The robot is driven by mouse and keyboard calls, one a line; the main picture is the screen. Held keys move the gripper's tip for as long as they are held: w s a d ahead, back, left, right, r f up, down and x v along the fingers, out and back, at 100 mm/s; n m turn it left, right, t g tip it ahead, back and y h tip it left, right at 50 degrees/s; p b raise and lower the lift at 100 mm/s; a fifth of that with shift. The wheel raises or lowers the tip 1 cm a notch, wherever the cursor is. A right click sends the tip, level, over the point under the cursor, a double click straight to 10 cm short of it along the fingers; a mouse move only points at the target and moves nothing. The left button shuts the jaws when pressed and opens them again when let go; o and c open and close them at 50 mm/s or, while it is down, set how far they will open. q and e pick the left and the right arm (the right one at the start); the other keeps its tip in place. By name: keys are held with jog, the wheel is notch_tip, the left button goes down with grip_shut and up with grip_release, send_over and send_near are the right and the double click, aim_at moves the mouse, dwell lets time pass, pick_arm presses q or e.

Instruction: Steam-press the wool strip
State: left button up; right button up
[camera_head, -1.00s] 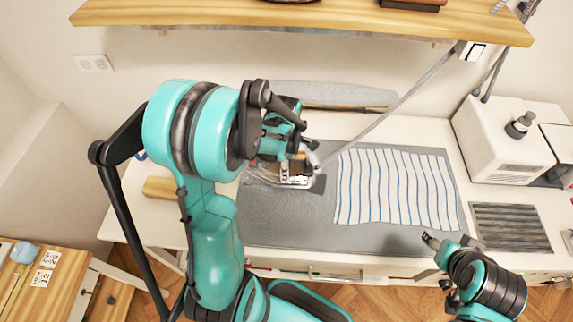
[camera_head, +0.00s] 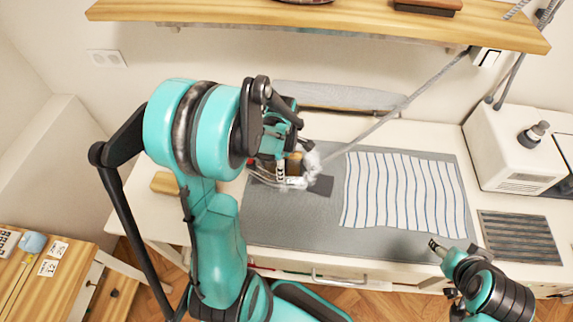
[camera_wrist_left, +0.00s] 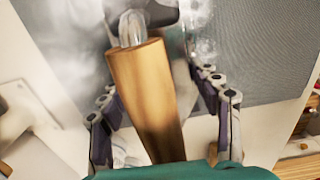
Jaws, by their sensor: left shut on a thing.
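My left gripper (camera_wrist_left: 160,115) is shut on the wooden handle (camera_wrist_left: 145,90) of the steam iron. In the head view the iron (camera_head: 292,182) is low over the left part of the grey pressing mat (camera_head: 290,225), partly hidden by my arm. White steam (camera_head: 312,162) rises around it. A dark grey strip (camera_head: 322,186), seemingly the wool strip, shows at the iron's right side; the rest is hidden. I cannot tell whether the iron touches it. My right gripper (camera_head: 452,248) is near the mat's front right corner, apart from the iron; its fingers are unclear.
A blue-striped white cloth (camera_head: 400,192) lies on the right of the mat. A ribbed dark pad (camera_head: 518,237) and a white machine (camera_head: 515,150) stand farther right. A grey cord (camera_head: 400,108) runs across the back. A wooden shelf (camera_head: 330,22) hangs above. A wooden block (camera_head: 165,183) lies left.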

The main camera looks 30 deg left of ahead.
aim_at(274, 174)
pick_arm(q)
jog(key=shift+s+a, duration=0.3)
jog(key=shift+a, duration=0.25)
jog(key=shift+s+a, duration=0.25)
jog(key=shift+a, duration=0.25)
jog(key=shift+s, duration=0.2)
jog(key=shift+s+d, duration=0.35)
jog(key=shift+s, duration=0.3)
jog(key=shift+s+d, duration=0.3)
jog(key=shift+s, duration=0.3)
jog(key=shift+r, duration=0.1)
jog(key=shift+r+p, duration=2.7)
jog(key=shift+r, duration=0.75)
